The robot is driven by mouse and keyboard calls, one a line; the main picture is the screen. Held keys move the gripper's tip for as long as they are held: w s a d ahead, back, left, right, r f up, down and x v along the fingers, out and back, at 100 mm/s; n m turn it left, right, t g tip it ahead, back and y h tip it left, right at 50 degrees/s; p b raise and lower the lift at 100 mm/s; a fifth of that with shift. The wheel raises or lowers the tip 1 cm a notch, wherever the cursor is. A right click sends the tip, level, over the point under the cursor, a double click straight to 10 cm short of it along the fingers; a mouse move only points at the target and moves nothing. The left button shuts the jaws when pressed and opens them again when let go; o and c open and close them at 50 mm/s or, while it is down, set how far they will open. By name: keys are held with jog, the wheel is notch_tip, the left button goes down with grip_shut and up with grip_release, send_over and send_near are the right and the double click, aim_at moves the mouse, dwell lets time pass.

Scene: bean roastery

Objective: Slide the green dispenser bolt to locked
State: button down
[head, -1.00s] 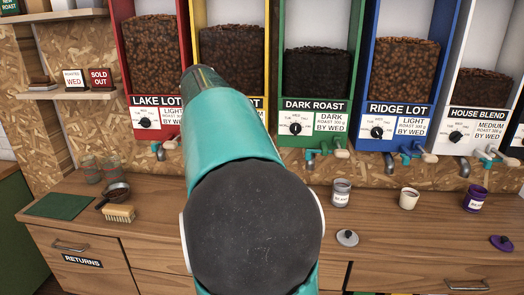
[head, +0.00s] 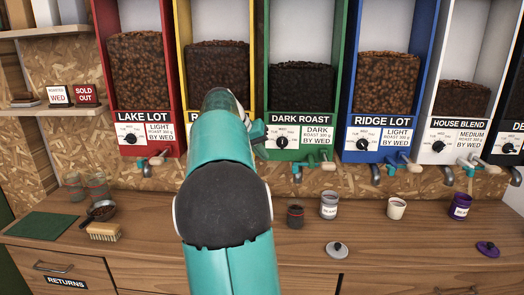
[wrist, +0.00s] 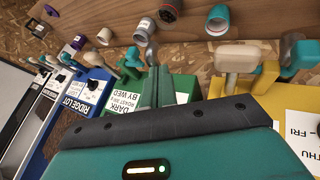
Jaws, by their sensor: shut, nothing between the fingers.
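The green dispenser (head: 303,155), labelled DARK ROAST, stands in the middle of the row. Its bolt has a pale knob (head: 326,155) under the right part of its front, with a teal bracket by the spout (head: 297,170). My arm covers part of the yellow dispenser to its left. My gripper (head: 257,131) shows in part beside the green dispenser's lower left edge. In the wrist view, which is upside down, my shut, empty fingers (wrist: 158,72) reach up in front of the green dispenser (wrist: 180,88). I cannot tell whether they touch the bolt.
The neighbouring blue dispenser (head: 377,158) has a similar knob and spout. Below, the wooden counter (head: 370,225) holds a dark jar (head: 295,216), a grey jar (head: 329,205), a white cup (head: 396,208) and a loose lid (head: 337,250). A brush (head: 103,231) lies at left.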

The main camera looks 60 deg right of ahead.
jog(key=s+d+f, duration=0.5)
jog(key=shift+d, duration=0.15)
jog(key=shift+s, duration=0.1)
jog(key=shift+s+d, duration=0.45)
jog(key=shift+s, duration=0.45)
jog(key=shift+s+d, duration=0.4)
jog(key=shift+s, duration=0.45)
